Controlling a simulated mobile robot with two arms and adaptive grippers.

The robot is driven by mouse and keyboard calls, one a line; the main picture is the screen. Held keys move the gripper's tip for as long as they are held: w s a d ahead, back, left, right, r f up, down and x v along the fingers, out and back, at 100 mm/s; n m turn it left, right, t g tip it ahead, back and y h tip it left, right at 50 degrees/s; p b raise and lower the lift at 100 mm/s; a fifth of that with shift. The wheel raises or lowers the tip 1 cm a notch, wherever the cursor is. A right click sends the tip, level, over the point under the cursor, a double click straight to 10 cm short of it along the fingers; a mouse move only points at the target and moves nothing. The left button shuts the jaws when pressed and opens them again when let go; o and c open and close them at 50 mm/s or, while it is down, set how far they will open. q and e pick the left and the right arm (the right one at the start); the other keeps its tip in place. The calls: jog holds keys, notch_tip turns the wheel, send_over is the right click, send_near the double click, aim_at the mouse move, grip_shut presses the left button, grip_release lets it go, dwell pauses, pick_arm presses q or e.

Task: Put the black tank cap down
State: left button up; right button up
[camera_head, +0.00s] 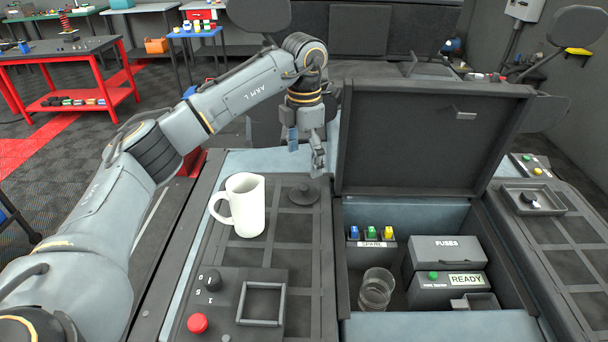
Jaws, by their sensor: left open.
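The black tank cap (304,194), a dark round disc with a raised knob, sits on the dark gridded panel on the left side of the console, just right of the white jug. My left gripper (306,160) hangs above and slightly behind the cap, pointing down. Its fingers are apart with nothing between them, and a small gap seems to separate them from the knob. My right gripper does not show.
A white jug (246,206) stands close left of the cap. An open box with an upright lid (429,140) is to the right, holding a glass (376,289), spare fuses and a FUSES case (447,250). A red button (197,323) is at the front.

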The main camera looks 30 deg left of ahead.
pick_arm(q)
jog(key=shift+r, duration=1.8)
jog(key=shift+f, duration=0.1)
